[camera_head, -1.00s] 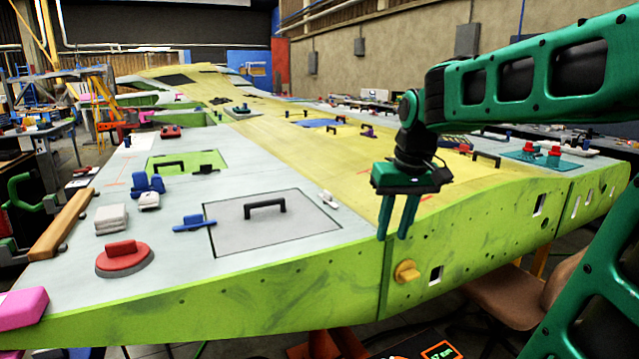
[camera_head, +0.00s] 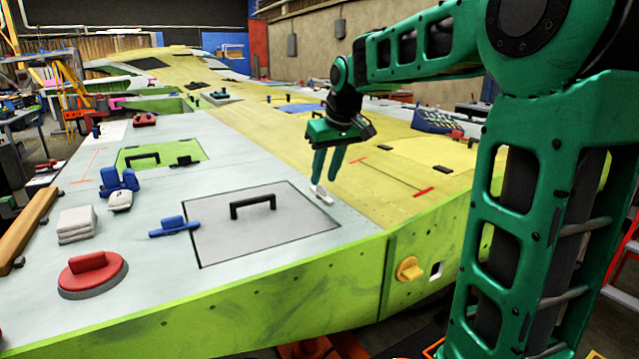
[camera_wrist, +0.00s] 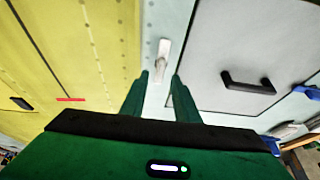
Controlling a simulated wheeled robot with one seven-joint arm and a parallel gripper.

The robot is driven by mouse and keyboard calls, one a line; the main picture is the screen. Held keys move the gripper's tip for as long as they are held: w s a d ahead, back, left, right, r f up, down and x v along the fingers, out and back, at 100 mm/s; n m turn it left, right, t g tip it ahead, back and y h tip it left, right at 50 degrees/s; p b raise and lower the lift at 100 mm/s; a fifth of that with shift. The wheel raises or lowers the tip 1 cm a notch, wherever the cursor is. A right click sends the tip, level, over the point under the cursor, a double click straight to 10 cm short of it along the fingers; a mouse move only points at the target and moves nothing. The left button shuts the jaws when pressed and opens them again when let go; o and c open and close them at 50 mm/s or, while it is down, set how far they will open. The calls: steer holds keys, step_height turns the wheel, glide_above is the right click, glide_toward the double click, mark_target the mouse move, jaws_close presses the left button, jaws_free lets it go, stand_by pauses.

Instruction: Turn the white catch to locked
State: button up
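The white catch (camera_head: 321,194) is a small elongated piece on the pale wing skin, beside the right edge of the grey hatch panel (camera_head: 210,240). It also shows in the wrist view (camera_wrist: 162,60), lying lengthwise ahead of the gap between my fingers. My gripper (camera_head: 324,180) is open, with its green fingertips pointing down just above and behind the catch in the head view. In the wrist view my fingertips (camera_wrist: 160,76) stand either side of the catch's near end. I cannot tell whether they touch it.
A black handle (camera_head: 253,204) rises from the grey panel. A blue catch (camera_head: 174,226) sits at the panel's left edge, with a red round knob (camera_head: 92,272) further left. A yellow knob (camera_head: 409,268) projects from the green front edge. The yellow skin right of the catch is mostly clear.

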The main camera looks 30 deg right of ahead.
mark_target(321, 191)
steer(key=shift+x, duration=1.45)
jaws_close()
